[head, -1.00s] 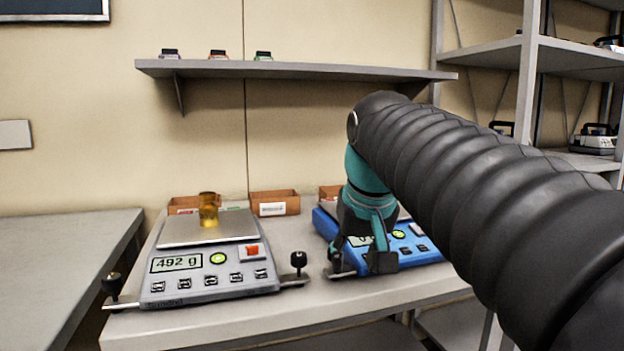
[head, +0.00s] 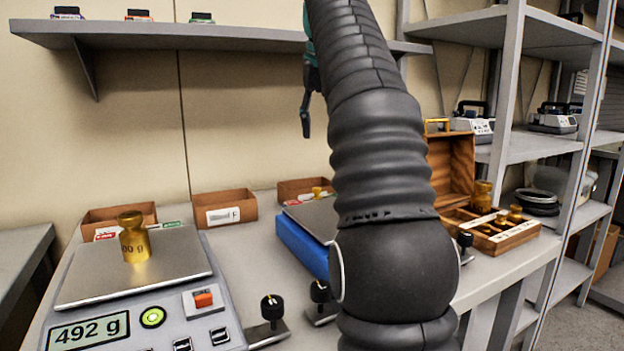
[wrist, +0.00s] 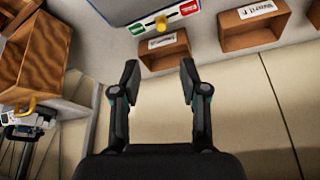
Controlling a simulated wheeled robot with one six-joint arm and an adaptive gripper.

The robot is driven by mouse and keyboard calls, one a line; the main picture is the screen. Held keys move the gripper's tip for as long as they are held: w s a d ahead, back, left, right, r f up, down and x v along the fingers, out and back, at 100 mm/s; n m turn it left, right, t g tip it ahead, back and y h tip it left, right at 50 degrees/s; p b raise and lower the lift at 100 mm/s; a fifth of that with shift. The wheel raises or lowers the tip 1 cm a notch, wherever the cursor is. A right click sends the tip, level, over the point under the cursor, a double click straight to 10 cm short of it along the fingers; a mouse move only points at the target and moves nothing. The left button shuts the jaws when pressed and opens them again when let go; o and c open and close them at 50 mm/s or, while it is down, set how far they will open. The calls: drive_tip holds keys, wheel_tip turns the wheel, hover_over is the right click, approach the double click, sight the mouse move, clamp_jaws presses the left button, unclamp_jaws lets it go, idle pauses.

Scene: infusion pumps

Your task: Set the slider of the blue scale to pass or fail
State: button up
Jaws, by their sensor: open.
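The blue scale (head: 297,243) stands on the table, partly hidden behind my arm in the head view. In the wrist view its back edge carries a slider strip (wrist: 179,14), green at the left and red at the right. A yellow slider knob (wrist: 160,23) sits near the strip's middle, between the colours. My gripper (wrist: 159,82) is open and empty, its fingertips apart from the knob, which shows above the gap between them. In the head view only part of my gripper (head: 306,112) shows, raised behind the arm near the wall shelf.
A grey scale (head: 80,285) reading 492 g holds a brass weight (head: 134,240). Cardboard bins (head: 224,209) stand along the wall. An open wooden weight box (head: 505,238) is at the right. A wall shelf (head: 230,36) hangs above. Black levelling knobs (head: 272,308) stick up between the scales.

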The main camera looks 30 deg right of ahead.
sight(317, 192)
drive_tip(key=x, duration=1.3)
drive_tip(key=shift+w+a+f, duration=0.1)
drive_tip(key=shift+a+f, duration=0.05)
drive_tip(key=shift+f, duration=0.15)
clamp_jaws()
